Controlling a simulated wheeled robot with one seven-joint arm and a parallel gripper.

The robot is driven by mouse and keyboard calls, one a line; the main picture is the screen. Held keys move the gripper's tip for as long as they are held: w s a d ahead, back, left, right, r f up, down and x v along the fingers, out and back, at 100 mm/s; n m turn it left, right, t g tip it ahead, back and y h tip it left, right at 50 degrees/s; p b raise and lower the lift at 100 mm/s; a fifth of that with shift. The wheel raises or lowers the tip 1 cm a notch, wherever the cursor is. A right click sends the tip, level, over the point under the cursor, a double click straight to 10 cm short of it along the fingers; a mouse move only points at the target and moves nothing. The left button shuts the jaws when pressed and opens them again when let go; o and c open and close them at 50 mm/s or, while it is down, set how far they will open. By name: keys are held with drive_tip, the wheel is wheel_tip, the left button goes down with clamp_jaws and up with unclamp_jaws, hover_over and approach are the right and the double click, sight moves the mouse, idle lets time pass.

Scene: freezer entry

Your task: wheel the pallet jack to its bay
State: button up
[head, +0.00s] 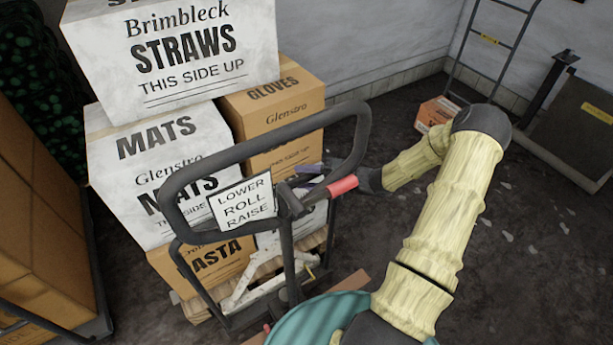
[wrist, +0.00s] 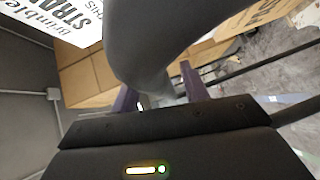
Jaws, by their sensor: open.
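The pallet jack (head: 168,200) stands in the middle of the head view, with a dark looped handle, a LOWER ROLL RAISE sign (head: 243,200) and a red grip (head: 342,187). It bears a pallet of stacked boxes. My gripper (head: 310,178) is open at the right side of the handle loop, its purple fingers pointing left. In the wrist view, a thick dark tube of the handle (wrist: 138,45) rises in front of my open gripper (wrist: 160,92), between or just ahead of the fingers; I cannot tell if they touch. I cannot make out a marked bay.
Boxes labelled STRAWS (head: 185,55), MATS (head: 150,160) and GLOVES (head: 272,108) are stacked on the jack. A brown carton load (head: 45,220) stands close at left. A small orange box (head: 437,112), a hand truck (head: 490,40) and a platform (head: 575,125) are at right. Floor at lower right is clear.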

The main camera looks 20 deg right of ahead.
clamp_jaws()
drive_tip(key=s+d+b, duration=0.1)
drive_tip(key=s+d, duration=0.1)
drive_tip(key=s, duration=0.7)
unclamp_jaws()
drive_tip(key=shift+w, duration=0.35)
drive_tip(key=shift+w+a, duration=0.1)
drive_tip(key=shift+w, duration=0.15)
drive_tip(key=b+v, duration=0.2)
drive_tip(key=v, duration=1.6)
drive_tip(key=shift+s+f, duration=0.15)
